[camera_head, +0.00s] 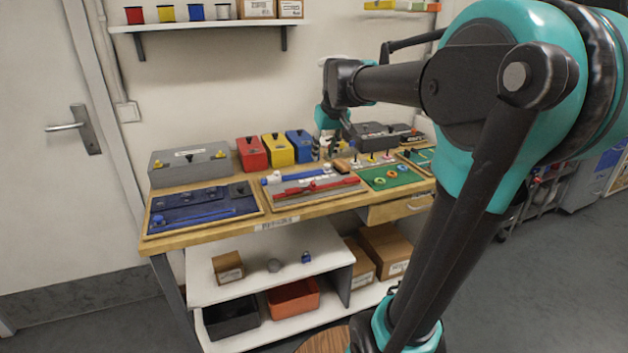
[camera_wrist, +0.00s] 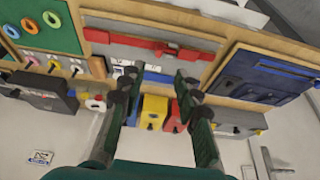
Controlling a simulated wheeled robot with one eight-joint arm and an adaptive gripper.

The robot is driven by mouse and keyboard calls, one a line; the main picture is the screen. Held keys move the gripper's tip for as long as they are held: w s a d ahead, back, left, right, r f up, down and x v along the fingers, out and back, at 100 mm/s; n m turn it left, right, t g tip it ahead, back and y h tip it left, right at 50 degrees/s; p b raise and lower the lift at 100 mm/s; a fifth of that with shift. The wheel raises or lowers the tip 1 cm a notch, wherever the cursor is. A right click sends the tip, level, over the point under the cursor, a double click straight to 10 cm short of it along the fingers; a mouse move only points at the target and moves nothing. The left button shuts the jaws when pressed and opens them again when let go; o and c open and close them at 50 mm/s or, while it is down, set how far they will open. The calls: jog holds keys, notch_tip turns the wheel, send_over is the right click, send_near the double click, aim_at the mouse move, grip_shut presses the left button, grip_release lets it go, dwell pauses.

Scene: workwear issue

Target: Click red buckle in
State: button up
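A red strap with a red buckle (camera_head: 314,187) lies across a grey board (camera_head: 340,193) on the workbench. In the wrist view the buckle (camera_wrist: 166,50) sits mid-strap; whether its two halves are joined or apart is too small to tell. A blue strap piece (camera_head: 272,179) with a white part lies just behind it. My gripper (camera_wrist: 157,84) is open and empty, its two fingers spread above the bench, with the blue piece showing between their tips. In the head view my gripper (camera_head: 332,146) is small and partly hidden, behind and above the red strap.
Red (camera_head: 251,153), yellow (camera_head: 278,149) and blue (camera_head: 299,146) boxes stand behind the straps. A blue tray (camera_head: 200,208) and grey box (camera_head: 188,166) are at left. A green board (camera_head: 390,175) with rings is at right. A wall shelf (camera_head: 210,25) hangs above.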

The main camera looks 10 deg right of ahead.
aim_at(313, 183)
jog(key=x, duration=0.5)
jog(key=w+x, duration=0.1)
jog(key=x, duration=0.4)
jog(key=w+x, duration=0.1)
jog(key=x, duration=0.4)
jog(key=shift+w+a+r, duration=0.1)
jog(key=shift+a, duration=0.1)
jog(key=shift+c, duration=0.4)
grip_shut()
